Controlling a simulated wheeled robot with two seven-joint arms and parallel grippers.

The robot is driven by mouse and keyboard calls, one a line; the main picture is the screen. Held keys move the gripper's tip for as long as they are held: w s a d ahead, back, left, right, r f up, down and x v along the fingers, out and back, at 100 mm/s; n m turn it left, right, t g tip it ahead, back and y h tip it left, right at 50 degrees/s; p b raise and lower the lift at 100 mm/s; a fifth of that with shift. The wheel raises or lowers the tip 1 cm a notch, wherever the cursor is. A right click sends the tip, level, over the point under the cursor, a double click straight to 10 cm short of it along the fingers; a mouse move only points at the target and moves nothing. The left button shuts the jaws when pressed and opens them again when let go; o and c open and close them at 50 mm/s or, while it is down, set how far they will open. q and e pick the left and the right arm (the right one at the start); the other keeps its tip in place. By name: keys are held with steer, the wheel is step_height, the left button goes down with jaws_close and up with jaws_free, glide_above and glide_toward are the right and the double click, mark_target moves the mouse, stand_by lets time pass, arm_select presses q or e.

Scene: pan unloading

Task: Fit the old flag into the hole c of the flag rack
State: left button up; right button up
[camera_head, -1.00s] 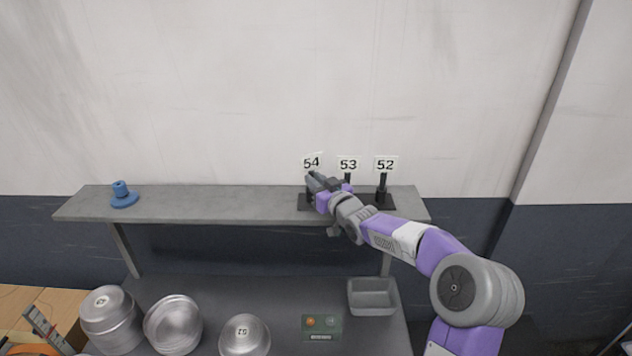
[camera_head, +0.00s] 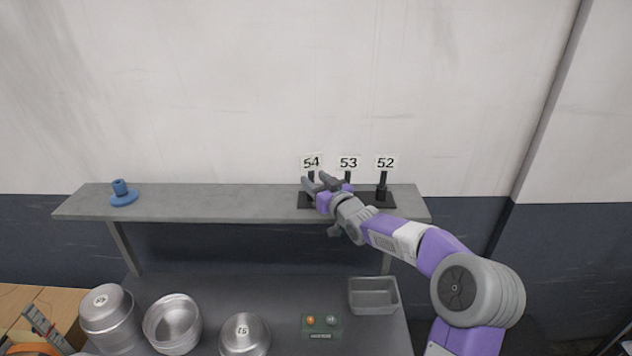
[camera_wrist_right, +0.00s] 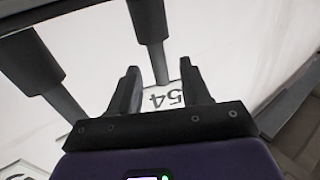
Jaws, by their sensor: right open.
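The black flag rack (camera_head: 385,204) stands on the right part of the grey shelf. Three numbered white flags stand upright in a row over it: flag 54 (camera_head: 311,162) at left, flag 53 (camera_head: 348,163) in the middle and flag 52 (camera_head: 385,163) at right. My right gripper (camera_head: 315,181) is open just below flag 54, with its fingers around the flag's stem. In the right wrist view, flag 54 (camera_wrist_right: 163,98) shows upside down between the spread fingers. The gripper and wrist hide part of the rack's left and middle. The hole letters cannot be read. My left gripper is out of view.
A blue flanged piece (camera_head: 122,193) stands at the left end of the shelf (camera_head: 220,203). Below are several metal pans (camera_head: 172,322), a grey tray (camera_head: 373,296) and a small button box (camera_head: 321,327). The shelf's middle is clear.

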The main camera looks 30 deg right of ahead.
steer(key=s, duration=0.7)
steer(key=shift+s+b, duration=0.25)
steer(key=shift+b, duration=0.1)
steer(key=shift+f, duration=0.1)
